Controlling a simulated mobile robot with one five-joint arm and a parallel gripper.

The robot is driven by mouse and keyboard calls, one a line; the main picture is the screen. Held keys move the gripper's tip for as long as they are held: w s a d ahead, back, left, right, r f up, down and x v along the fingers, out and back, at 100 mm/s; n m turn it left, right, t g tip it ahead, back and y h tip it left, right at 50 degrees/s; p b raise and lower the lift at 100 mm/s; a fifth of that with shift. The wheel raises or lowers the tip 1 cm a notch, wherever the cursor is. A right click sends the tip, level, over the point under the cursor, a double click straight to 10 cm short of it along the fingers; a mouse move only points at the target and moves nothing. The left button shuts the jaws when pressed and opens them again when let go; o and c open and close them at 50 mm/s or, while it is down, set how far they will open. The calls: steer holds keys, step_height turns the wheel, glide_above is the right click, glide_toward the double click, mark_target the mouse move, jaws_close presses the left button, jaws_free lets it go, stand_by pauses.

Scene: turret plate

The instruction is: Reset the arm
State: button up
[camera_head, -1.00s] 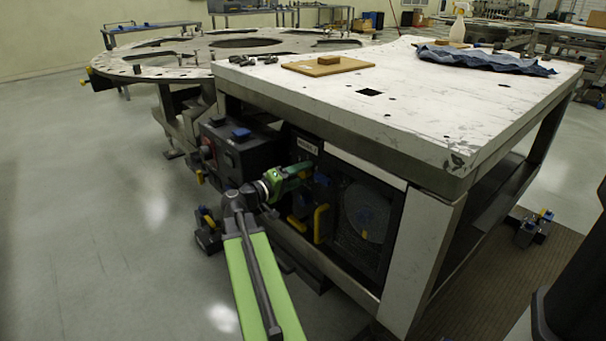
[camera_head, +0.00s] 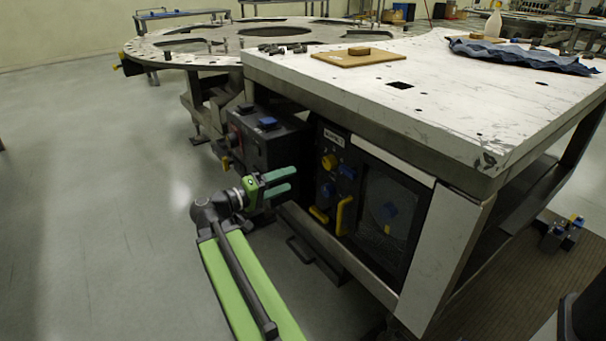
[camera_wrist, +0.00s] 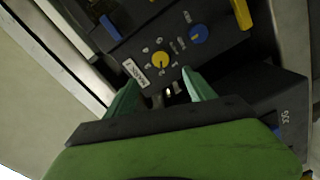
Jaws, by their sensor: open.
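My gripper (camera_head: 281,182) is green, with two parted teal fingers and nothing between them. In the head view it is in front of the dark control unit under the white table. In the wrist view the open fingers (camera_wrist: 160,92) point at the control panel (camera_wrist: 180,40). The panel carries a yellow knob (camera_head: 329,161) and a blue knob (camera_head: 347,172). In the wrist view the yellow knob (camera_wrist: 161,61) lies just beyond the fingers and the blue knob (camera_wrist: 199,34) is to its right. I see no contact with either knob.
A dark box with a blue top piece (camera_head: 267,123) stands left of the panel. Yellow handles (camera_head: 343,215) stick out below the knobs. The white table (camera_head: 440,115) overhangs the unit, with a round turret plate (camera_head: 160,50) behind left. The floor at left is clear.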

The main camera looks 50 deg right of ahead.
steer(key=shift+v, duration=1)
steer(key=w+a+f+n+t+y+p, duration=0.1)
steer(key=w+a+f+t+y, duration=0.15)
steer(key=a, duration=0.35)
steer(key=w+a+f+n+t+y+p, duration=0.1)
steer(key=w+a+f, duration=0.3)
steer(key=a, duration=0.1)
steer(key=w+a+f+n+t+y, duration=0.2)
steer(key=w+a+f, duration=0.15)
steer(key=a, duration=0.25)
steer(key=a+f+n+y, duration=0.2)
steer(key=a+f+y, duration=0.3)
steer(key=a, duration=0.7)
steer(key=a+f+n+y, duration=0.1)
steer(key=a+f+y, duration=0.5)
steer(key=a, duration=0.6)
step_height(320, 180, up, 38)
steer(key=n+p, duration=0.1)
steer(key=p, duration=3.7)
steer(key=shift+w+a+r+p, duration=0.2)
steer(key=shift+a+p, duration=0.15)
steer(key=shift+p, duration=0.05)
steer(key=shift+c, duration=0.3)
